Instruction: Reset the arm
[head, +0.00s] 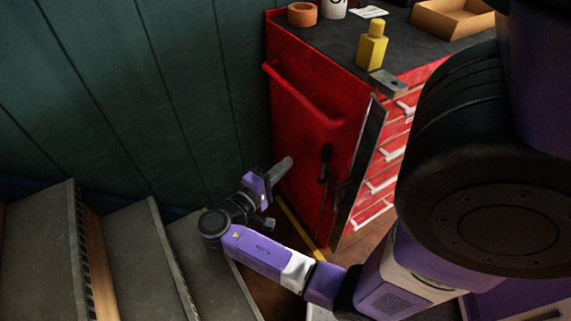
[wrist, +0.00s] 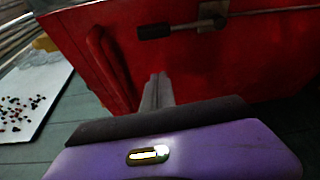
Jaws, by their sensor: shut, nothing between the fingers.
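My arm reaches from the lower right of the head view to the left, bends at a dark joint, and then points up and right. My gripper (head: 284,167) is close to the side of the red tool cabinet (head: 292,115), low down near the wall. Whether it touches the cabinet cannot be told. In the wrist view my gripper (wrist: 157,90) points at the red panel with its fingers together and nothing between them. The cabinet's red side handle (wrist: 106,65) is to the left of the fingers there. A dark-handled bar (wrist: 155,31) crosses the panel above them.
Grey stair steps (head: 128,255) rise at the left, close to my elbow. A green panelled wall (head: 120,90) stands behind. On the cabinet top are a yellow bottle (head: 373,46), an orange ring (head: 302,14) and a cardboard tray (head: 452,18). A speckled white sheet (wrist: 30,98) lies left in the wrist view.

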